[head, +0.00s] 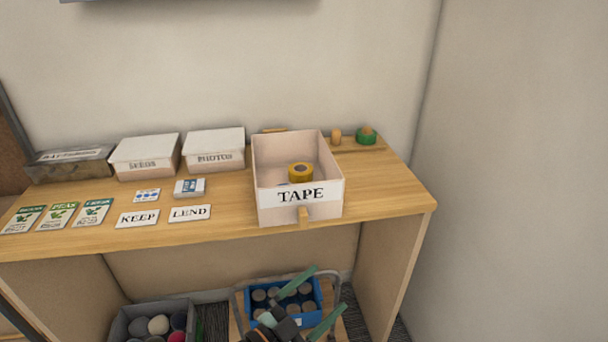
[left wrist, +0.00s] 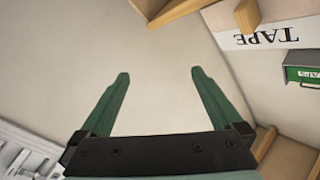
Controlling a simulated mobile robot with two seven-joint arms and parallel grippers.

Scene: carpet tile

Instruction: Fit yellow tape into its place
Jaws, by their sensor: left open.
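The yellow tape (head: 300,172) is a roll inside the open white box labelled TAPE (head: 266,213), which stands on the wooden desk. Its underside and what it rests on are partly hidden by the box front. My left gripper (head: 330,287) is open and empty, in front of and below the desk edge, apart from the tape and the box. The left wrist view shows the open fingers (left wrist: 160,72) with nothing between them. The box's TAPE label (left wrist: 262,37) and wooden knob (left wrist: 247,15) show at its upper right. My right gripper is not in view.
White SEEDS (head: 145,157) and PHOTOS (head: 215,150) boxes stand left of the TAPE box. KEEP (head: 138,218) and LEND (head: 190,213) cards lie nearer. A green roll (head: 366,137) sits at the back right. A blue crate (head: 317,291) is below. The desk's right front is clear.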

